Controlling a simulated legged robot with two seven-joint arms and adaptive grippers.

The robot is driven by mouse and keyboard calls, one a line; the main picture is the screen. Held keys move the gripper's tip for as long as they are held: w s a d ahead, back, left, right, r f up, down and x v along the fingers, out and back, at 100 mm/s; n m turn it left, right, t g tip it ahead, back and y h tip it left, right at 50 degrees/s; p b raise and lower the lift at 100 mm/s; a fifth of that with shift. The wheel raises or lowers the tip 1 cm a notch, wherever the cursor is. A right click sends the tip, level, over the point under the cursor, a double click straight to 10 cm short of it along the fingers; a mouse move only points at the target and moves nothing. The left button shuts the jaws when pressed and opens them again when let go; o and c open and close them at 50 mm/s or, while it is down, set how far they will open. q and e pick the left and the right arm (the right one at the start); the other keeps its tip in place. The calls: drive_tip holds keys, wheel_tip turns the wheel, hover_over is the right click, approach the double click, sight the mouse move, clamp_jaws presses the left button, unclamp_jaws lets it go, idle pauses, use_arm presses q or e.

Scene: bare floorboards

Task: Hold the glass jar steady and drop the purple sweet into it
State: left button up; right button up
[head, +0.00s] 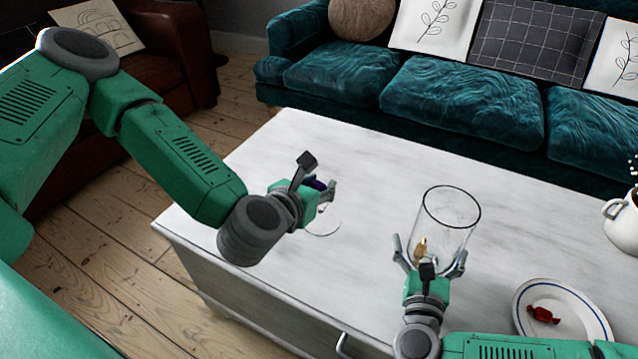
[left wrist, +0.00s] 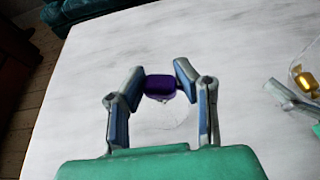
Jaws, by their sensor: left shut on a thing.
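The purple sweet (left wrist: 160,87) is pinched between the fingertips of my left gripper (left wrist: 160,82). In the head view my left gripper (head: 318,190) holds it above the white table's left part, well left of the jar, and partly hides it. The clear glass jar (head: 447,215) stands on the table with its mouth open upward. A gold sweet (head: 420,249) shows inside, near the bottom. My right gripper (head: 430,258) has its fingers on both sides of the jar's lower part. Whether both fingers press the glass is not clear.
A blue-rimmed white plate (head: 575,317) with a red sweet (head: 543,314) lies at right. A white jug (head: 622,225) stands at the right edge. A faint clear round outline (head: 322,222) shows under my left gripper. The tabletop between my grippers looks free.

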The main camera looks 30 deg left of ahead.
drive_tip(key=s, duration=0.4)
drive_tip(key=s+d, duration=0.1)
drive_tip(key=s, duration=0.3)
drive_tip(key=s+d, duration=0.1)
drive_tip(key=s, duration=0.2)
drive_tip(key=shift+s, duration=0.4)
